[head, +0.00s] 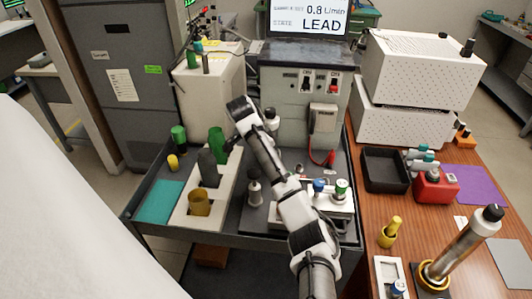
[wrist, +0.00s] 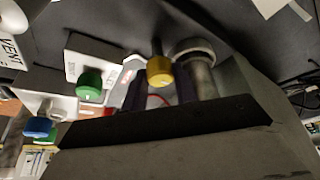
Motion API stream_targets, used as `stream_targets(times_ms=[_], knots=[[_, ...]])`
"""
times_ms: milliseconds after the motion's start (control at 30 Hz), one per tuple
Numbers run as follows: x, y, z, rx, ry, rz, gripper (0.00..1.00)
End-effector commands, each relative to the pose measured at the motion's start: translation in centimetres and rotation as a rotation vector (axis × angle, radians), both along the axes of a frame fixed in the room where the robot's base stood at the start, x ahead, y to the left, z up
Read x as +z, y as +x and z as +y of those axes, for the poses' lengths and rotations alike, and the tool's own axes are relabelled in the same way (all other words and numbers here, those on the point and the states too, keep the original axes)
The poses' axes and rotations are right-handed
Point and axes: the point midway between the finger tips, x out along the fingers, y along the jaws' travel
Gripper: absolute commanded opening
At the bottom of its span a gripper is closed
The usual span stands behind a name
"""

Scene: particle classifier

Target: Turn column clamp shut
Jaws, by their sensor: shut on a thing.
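In the wrist view, a yellow knob (wrist: 160,71) on a short stem shows between the dark fingers of my gripper (wrist: 160,92). The gripper looks shut on this knob, which seems to be the clamp's; the contact itself is partly hidden. A grey metal cylinder (wrist: 202,76) with a pale round cap stands right beside it. A green knob (wrist: 89,84) on a white block is to the left, with a blue knob (wrist: 39,127) farther left. In the head view my arm crosses the cart, and its fingertips cannot be made out.
The blue knob (head: 319,186) and green knob (head: 341,187) sit on a white block right of my arm. A green cylinder (head: 216,139) and a gold cup (head: 199,203) stand left. The grey instrument (head: 290,88) rises behind. A black tray (head: 384,169) is on the wooden table.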

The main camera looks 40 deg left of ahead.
Motion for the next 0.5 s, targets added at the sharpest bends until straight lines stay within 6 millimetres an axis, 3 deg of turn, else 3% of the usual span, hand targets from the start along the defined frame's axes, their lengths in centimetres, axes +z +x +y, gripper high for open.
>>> stream_targets(times_ms=[200, 233, 367, 500], knots=[[-0.01, 0.05, -0.08, -0.003, 0.0, 0.0, 0.06], [-0.01, 0.05, -0.08, -0.003, 0.0, 0.0, 0.33], [-0.01, 0.05, -0.05, -0.002, 0.0, 0.0, 0.5], [0.0, 0.04, -0.04, -0.001, 0.0, 0.0, 0.51]])
